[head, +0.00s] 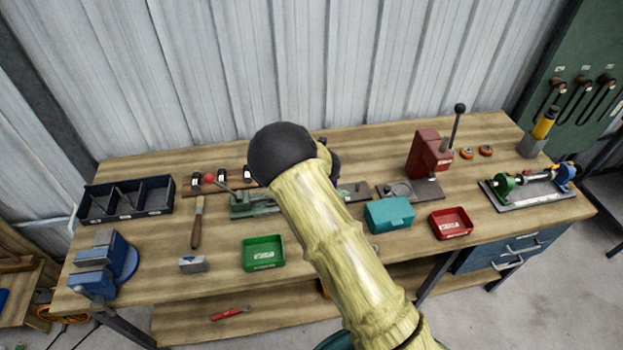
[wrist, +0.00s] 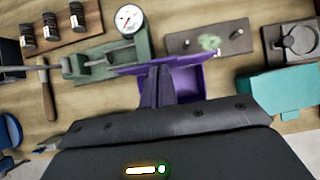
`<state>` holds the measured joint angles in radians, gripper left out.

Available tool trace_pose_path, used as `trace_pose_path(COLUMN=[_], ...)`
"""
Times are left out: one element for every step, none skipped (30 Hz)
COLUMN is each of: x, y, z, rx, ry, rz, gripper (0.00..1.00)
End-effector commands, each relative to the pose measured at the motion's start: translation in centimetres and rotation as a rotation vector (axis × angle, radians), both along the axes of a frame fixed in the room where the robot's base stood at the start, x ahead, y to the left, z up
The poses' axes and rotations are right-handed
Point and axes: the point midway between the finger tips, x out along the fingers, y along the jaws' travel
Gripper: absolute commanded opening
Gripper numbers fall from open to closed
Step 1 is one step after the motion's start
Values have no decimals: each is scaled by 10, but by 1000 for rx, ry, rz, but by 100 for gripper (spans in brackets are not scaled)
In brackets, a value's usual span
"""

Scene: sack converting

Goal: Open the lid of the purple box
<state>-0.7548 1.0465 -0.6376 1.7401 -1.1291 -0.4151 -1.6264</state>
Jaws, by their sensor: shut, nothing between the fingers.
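The purple box (wrist: 188,82) shows in the wrist view, partly covered by my gripper. I see its hollow purple inside, right of my fingers. A thin purple strip (wrist: 205,57) runs along its far side and looks like the lid standing up, seen nearly edge-on; its exact angle is unclear. My gripper (wrist: 160,72) is shut and empty, with its dark fingers over the left part of the box, close to the strip. I cannot tell whether they touch. In the head view my arm hides the box and the gripper.
A green fixture with a dial gauge (wrist: 128,20) stands behind and left of the box. A teal box (head: 390,215) and a red tray (head: 450,223) sit to the right, a green tray (head: 264,253) to the left.

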Motion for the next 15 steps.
trace_pose_path(x=[1,1,2,2,2,2,2,2,2,1,1,0,0,0,-1], y=[-3,-4,-6,-7,-8,-8,-8,-7,-6,-5,-3,-2,0,1,2], z=[0,0,0,0,0,1,2,3,5,6,7,9,10,11,13], rx=[-1,0,-1,-1,-1,0,0,-1,0,0,0,0,1,0,0], ry=[0,0,0,0,0,0,0,0,0,0,0,0,0,0,0], rz=[-4,-6,-9,-11,-11,-12,-12,-11,-9,-7,-5,-2,-1,1,4], gripper=[0,0,0,0,0,0,0,0,0,0,0,0,0,0,0])
